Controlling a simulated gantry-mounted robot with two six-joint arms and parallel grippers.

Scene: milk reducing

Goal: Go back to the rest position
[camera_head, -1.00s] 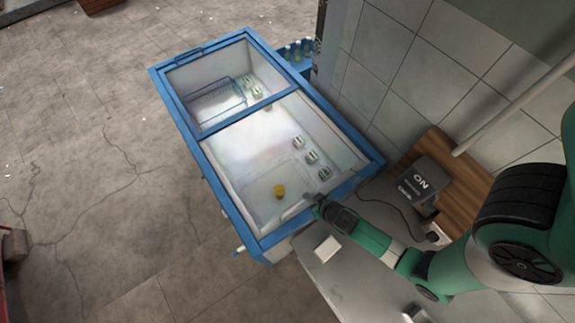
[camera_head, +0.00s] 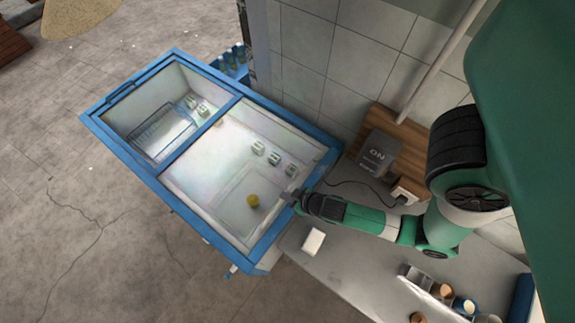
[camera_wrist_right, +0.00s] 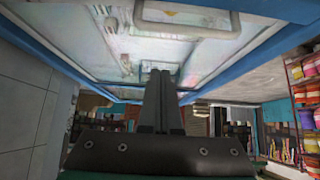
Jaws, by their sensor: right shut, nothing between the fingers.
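My right gripper (camera_head: 292,199) reaches in from the right in the head view, at the near right rim of a blue-framed chest freezer (camera_head: 266,249). In the right wrist view its two dark fingers (camera_wrist_right: 161,75) are together with nothing between them. The freezer has a glass top with two sections. My left gripper is in neither view.
A white box (camera_head: 313,241) sits on the grey counter (camera_head: 345,268) beside the freezer. A dark box marked NO (camera_head: 375,154) stands on a wooden board by the tiled wall. Cups and cans (camera_head: 441,291) stand at the counter's lower right. Bottles (camera_head: 232,57) stand behind the freezer.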

